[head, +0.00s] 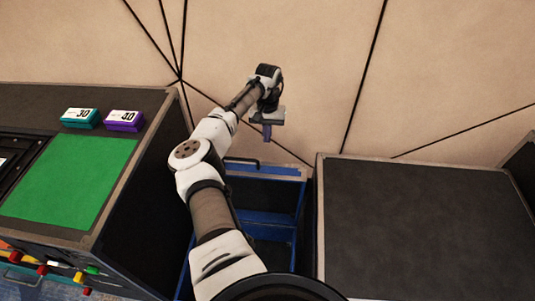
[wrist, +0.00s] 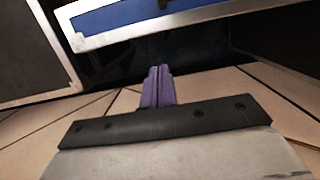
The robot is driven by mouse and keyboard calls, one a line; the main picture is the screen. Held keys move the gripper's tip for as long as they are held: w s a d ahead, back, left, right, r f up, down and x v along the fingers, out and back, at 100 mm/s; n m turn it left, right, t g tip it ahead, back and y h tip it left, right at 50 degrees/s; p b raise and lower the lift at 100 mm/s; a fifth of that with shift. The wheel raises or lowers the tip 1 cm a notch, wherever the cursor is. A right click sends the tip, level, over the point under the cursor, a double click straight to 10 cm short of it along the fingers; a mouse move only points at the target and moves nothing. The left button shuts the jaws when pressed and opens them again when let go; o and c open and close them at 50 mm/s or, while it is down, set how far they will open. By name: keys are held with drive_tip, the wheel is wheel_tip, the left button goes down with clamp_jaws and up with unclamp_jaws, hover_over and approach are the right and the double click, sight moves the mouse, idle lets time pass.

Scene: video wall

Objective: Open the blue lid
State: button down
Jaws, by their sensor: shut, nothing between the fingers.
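A blue case (head: 299,225) stands in the gap between two dark cabinets, and its dark inside shows from above. The blue lid (head: 262,188) appears raised at the back of the case, with a dark handle (head: 242,161) along its far edge. In the wrist view, a blue panel with a pale metal edge (wrist: 115,17) crosses the top; it looks like the lid. My gripper (head: 267,134) is above and beyond the lid's far edge, apart from it. Its purple fingers (wrist: 158,85) are together and empty. My arm hides the left part of the case.
A dark-topped cabinet (head: 415,225) stands close on the right. On the left, a console (head: 150,110) carries a green panel (head: 70,182) and two small boxes marked 30 (head: 80,117) and 40 (head: 123,121). A beige panelled wall (head: 330,70) rises behind.

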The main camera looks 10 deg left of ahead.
sight(265, 163)
drive_tip(key=shift+s+f+p, duration=1.05)
drive_tip(key=shift+s+f, duration=1.4)
drive_tip(key=shift+f, duration=0.2)
drive_tip(key=shift+d, duration=0.1)
drive_tip(key=shift+s, duration=0.1)
